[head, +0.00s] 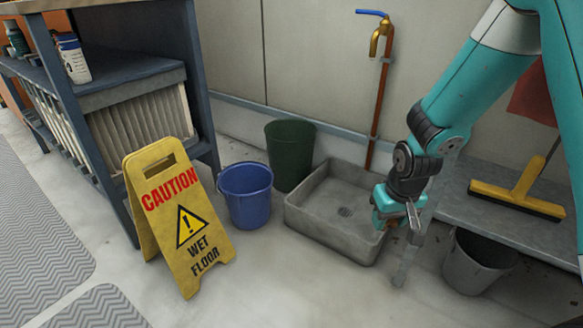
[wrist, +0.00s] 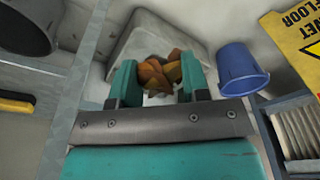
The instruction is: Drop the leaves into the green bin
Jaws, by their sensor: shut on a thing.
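The green bin (head: 290,153) stands against the wall, behind and right of the blue bucket, open at the top. It does not show in the wrist view. My gripper (head: 386,222) is at the right edge of the grey basin in the head view. In the wrist view my gripper (wrist: 157,80) has its teal fingers on either side of a clump of orange-brown leaves (wrist: 157,72), which it holds. In the head view the leaves are mostly hidden by my gripper.
The blue bucket (head: 246,196) stands left of the stone basin (head: 320,232). A yellow wet-floor sign (head: 180,225) stands in front. A grey bucket (head: 478,265) and a low shelf with a yellow squeegee (head: 515,199) are at right. A tap pipe (head: 378,105) rises behind the basin.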

